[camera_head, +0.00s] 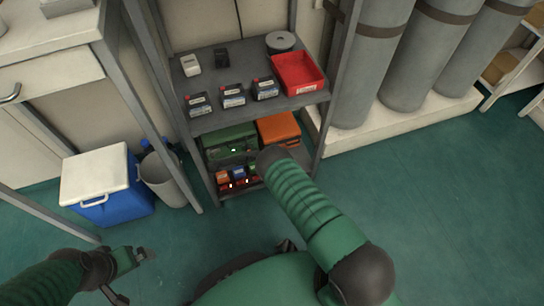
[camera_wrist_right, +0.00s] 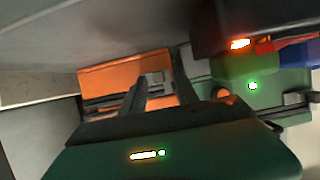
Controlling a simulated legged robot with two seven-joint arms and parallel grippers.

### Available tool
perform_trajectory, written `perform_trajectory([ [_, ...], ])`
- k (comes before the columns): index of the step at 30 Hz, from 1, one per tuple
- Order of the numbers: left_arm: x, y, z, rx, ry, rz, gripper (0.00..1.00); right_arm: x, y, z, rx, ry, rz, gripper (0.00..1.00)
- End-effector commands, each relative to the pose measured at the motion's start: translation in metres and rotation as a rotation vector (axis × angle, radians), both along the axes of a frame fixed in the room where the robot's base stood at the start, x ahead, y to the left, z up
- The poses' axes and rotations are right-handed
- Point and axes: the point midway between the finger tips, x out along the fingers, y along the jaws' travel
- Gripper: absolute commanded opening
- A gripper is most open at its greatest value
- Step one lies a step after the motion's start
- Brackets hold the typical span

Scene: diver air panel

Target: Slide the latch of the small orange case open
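The small orange case (camera_head: 279,129) stands on the shelf below the top deck, right of a green case, in the head view. In the right wrist view the orange case (camera_wrist_right: 108,78) is close, with a grey latch (camera_wrist_right: 157,82) on its face. My right gripper (camera_wrist_right: 162,78) is open, its two dark fingers pointing at the case with the latch showing between them. I cannot tell whether they touch it. My right forearm hides this gripper in the head view. My left gripper (camera_head: 140,256) is low at the left, over the floor, away from the case; its fingers are unclear.
The green case (camera_head: 229,142) is beside the orange one. Small coloured packs (camera_head: 235,180) stand on the lower shelf. The deck above carries a red tray (camera_head: 297,73) and several dark packs. A blue cooler (camera_head: 108,206) and a bin (camera_head: 165,178) stand left. The floor at right is clear.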

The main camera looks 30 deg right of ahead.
Motion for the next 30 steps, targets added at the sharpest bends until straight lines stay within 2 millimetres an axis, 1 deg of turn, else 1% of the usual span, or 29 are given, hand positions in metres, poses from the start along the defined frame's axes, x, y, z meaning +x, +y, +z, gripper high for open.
perform_trajectory([
  [4,0.0001,0.0,0.0009,0.0,0.0,0.0,1.0,-0.0002,0.0,0.0007,0.0,0.0,0.0,0.36],
  [12,0.0001,0.0,0.0008,0.0,0.0,0.0,1.0,-0.0007,0.0001,0.0005,0.0,0.0,0.0,0.01],
  [30,0.0,0.0,0.0008,0.0,0.0,0.0,1.0,-0.0012,0.0002,0.0001,0.0,0.001,0.0,0.0],
])
